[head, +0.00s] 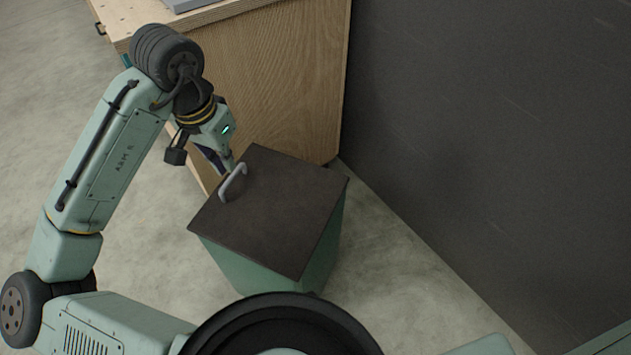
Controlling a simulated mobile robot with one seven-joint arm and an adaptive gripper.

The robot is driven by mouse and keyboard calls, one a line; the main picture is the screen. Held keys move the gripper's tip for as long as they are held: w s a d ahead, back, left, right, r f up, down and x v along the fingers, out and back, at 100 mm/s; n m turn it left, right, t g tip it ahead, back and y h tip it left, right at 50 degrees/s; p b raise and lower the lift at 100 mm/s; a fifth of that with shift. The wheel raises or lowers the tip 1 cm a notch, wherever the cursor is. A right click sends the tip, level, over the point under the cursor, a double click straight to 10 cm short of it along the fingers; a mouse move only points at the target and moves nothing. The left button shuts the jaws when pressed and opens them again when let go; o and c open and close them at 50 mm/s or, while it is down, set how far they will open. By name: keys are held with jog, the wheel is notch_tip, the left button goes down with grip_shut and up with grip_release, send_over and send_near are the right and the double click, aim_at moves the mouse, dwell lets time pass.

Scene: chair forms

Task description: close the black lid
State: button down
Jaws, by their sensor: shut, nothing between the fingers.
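The black lid (285,205) is a dark flat square plate. It lies level over the top of a green box (262,272) on the floor and looks down on it. My gripper (229,168) is shut and empty at the lid's upper left edge, close beside the handle. I cannot tell whether the fingertips touch the lid or the handle. The inside of the box is hidden.
A wooden cabinet (270,85) stands behind the box, with a grey object (188,4) on its top. A dark wall (480,140) rises at the right. Bare concrete floor (150,250) is free left of the box.

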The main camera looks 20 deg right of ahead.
notch_tip(320, 180, up, 10)
jog(key=p, duration=1)
